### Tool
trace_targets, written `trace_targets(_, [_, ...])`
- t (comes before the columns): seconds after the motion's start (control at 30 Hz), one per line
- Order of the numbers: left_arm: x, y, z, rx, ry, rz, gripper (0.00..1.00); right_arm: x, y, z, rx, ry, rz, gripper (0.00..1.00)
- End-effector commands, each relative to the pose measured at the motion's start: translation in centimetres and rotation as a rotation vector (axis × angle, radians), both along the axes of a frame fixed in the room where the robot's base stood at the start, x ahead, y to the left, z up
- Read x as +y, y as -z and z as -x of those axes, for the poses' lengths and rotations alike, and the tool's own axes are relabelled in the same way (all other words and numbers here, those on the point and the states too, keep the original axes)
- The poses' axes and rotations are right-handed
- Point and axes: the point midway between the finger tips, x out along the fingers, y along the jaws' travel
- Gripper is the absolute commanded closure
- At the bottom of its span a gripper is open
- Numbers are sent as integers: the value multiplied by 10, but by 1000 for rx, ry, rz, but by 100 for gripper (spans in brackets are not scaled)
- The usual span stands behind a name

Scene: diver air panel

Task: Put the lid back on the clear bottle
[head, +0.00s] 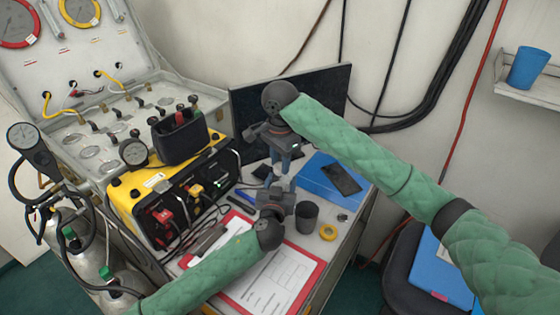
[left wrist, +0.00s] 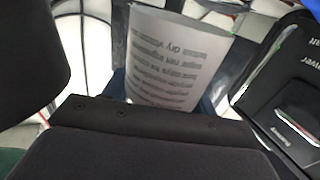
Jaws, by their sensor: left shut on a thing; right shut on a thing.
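The clear bottle shows in the left wrist view as a pale, labelled body (left wrist: 170,55) with dark print. In the head view only a small pale part of it (head: 281,183) shows between my two grippers. My left gripper (head: 276,192) is shut on the bottle, low over the table. My right gripper (head: 283,163) points down just above it, shut on the lid. The lid is hidden by the fingers, so I cannot tell whether it touches the bottle.
A dark cup (head: 307,217) and a yellow tape roll (head: 328,232) stand right of my left gripper. A red clipboard (head: 312,275) lies in front. A blue case (head: 318,181) with a black phone-like slab (head: 341,179) lies behind right. A yellow radio box (head: 124,200) stands left.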

Motion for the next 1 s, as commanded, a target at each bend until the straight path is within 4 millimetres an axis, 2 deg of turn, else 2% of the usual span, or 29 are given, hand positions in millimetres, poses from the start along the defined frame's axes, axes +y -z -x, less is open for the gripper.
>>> trace_targets(0.3, [-1,1,2,2,2,0,100,-1,-1,-2,-3,423,-1,89])
trace_targets(0.43, [-1,1,1,2,2,0,100,-1,-1,-2,-4,412,-1,89])
trace_targets(0.47, [-1,1,1,2,2,0,100,-1,-1,-2,-4,411,-1,67])
trace_targets(0.57, [-1,1,1,2,2,0,100,-1,-1,-1,-3,410,-1,47])
trace_targets(0.83, [0,1,1,2,0,0,100,-1,-1,0,-2,407,0,47])
trace_targets(1.0, [0,1,0,1,0,0,100,-1,-15,-1,-5,406,0,47])
